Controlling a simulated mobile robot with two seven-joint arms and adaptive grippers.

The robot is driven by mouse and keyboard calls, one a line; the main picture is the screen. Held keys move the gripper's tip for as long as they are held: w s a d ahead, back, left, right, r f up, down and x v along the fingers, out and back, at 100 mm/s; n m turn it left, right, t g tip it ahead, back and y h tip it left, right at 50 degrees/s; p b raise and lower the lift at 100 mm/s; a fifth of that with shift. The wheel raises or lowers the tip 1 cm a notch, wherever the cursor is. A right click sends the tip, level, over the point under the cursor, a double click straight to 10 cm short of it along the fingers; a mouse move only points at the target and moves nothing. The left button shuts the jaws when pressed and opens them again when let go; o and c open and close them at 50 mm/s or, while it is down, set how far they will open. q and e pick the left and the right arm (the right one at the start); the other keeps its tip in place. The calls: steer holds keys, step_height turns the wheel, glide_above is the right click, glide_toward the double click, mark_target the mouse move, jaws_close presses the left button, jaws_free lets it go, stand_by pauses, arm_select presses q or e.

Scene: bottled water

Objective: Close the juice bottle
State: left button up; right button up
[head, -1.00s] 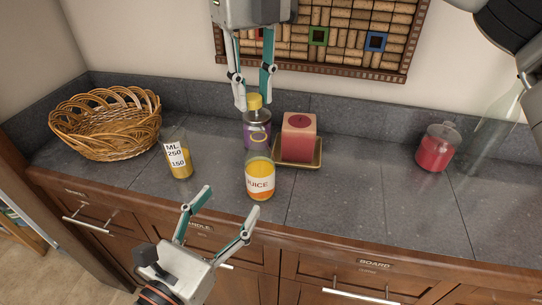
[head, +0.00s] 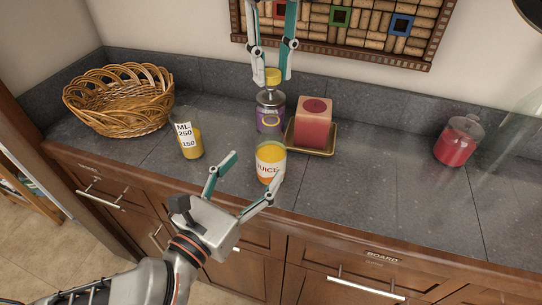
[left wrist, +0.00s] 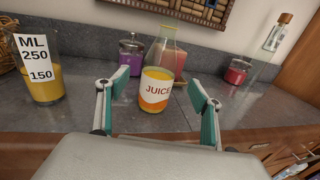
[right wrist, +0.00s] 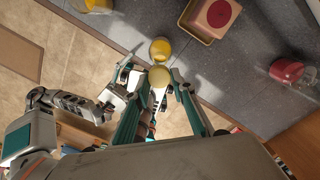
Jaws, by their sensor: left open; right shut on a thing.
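The juice bottle (head: 270,163) is clear glass with orange juice and a JUICE label. It stands upright on the counter, and its bare glass neck shows in the left wrist view (left wrist: 157,92). My left gripper (head: 255,168) is open, with its fingers to either side of the bottle's near side; contact cannot be told. My right gripper (head: 273,68) is shut on the yellow cap (head: 273,76), above and apart from the bottle in the head view. The cap also shows between the fingers in the right wrist view (right wrist: 158,76).
A purple jar (head: 269,119) and a red candle (head: 313,124) on a tray (head: 315,152) stand close behind the bottle. A measuring glass (head: 190,141) and wicker basket (head: 118,100) are left. A red jar (head: 458,142) is right. The counter between candle and red jar is clear.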

arm_select(q)
steer(key=x, duration=0.8)
steer(key=shift+w+d+f, duration=0.1)
steer(key=shift+w, duration=0.1)
steer(key=c, duration=1.7)
arm_select(e)
glide_above(272, 115)
steer(key=shift+f, duration=2.5)
steer(key=shift+f, duration=0.9)
steer(key=shift+f, duration=0.6)
